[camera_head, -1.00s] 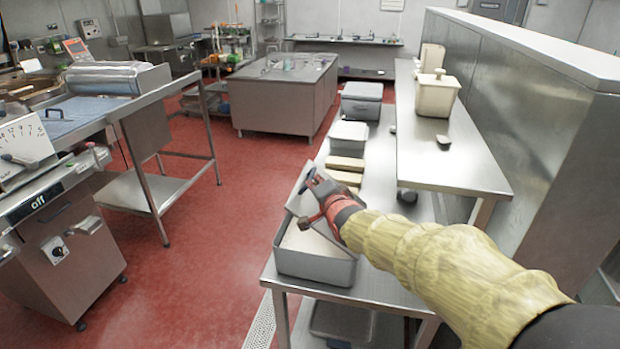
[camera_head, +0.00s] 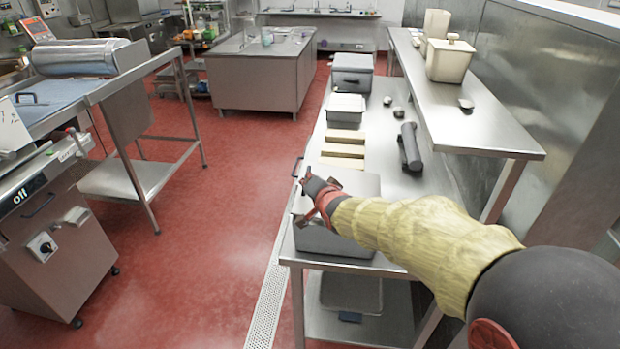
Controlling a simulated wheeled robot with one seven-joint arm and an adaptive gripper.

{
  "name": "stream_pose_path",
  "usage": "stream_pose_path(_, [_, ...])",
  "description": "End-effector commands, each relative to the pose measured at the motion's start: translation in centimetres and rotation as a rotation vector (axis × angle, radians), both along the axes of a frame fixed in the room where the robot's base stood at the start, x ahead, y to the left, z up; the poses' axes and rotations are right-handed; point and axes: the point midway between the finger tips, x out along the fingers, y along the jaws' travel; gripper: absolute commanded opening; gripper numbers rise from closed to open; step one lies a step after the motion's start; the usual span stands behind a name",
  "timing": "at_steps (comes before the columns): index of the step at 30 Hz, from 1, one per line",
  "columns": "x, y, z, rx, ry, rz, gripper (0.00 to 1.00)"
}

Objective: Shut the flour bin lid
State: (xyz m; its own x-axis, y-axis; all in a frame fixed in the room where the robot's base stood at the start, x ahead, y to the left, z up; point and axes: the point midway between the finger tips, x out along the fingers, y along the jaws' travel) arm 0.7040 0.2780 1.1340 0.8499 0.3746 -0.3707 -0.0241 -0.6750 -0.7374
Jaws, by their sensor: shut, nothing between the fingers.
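The flour bin (camera_head: 322,241) is a grey metal tub at the near end of the low steel table. Its pale grey lid (camera_head: 358,184) now lies about flat over the top, and no flour shows. A dark handle (camera_head: 297,167) shows at the lid's left edge. My gripper (camera_head: 309,178), dark with red parts, is shut and empty over the lid's left side. My gripper and sleeved arm hide much of the lid and the bin's rim. I cannot tell whether the gripper touches the lid or whether the lid sits fully down.
Behind the bin are wooden blocks (camera_head: 343,150), a white-lidded container (camera_head: 346,108) and a grey lidded bin (camera_head: 352,72). A dark cylinder (camera_head: 410,147) lies to their right. A raised steel shelf (camera_head: 470,120) runs along the right.

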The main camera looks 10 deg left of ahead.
Motion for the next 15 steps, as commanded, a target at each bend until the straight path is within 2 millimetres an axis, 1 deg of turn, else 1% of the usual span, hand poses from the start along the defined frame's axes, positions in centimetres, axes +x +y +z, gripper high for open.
stream_pose_path(1, [0.0, 0.2, -0.8, 0.001, 0.001, 0.000, 0.00])
stream_pose_path(6, [0.0, 0.4, -1.8, 0.000, -0.001, 0.001, 0.00])
stream_pose_path(15, [0.0, 0.5, -2.1, 0.001, -0.001, 0.000, 0.00])
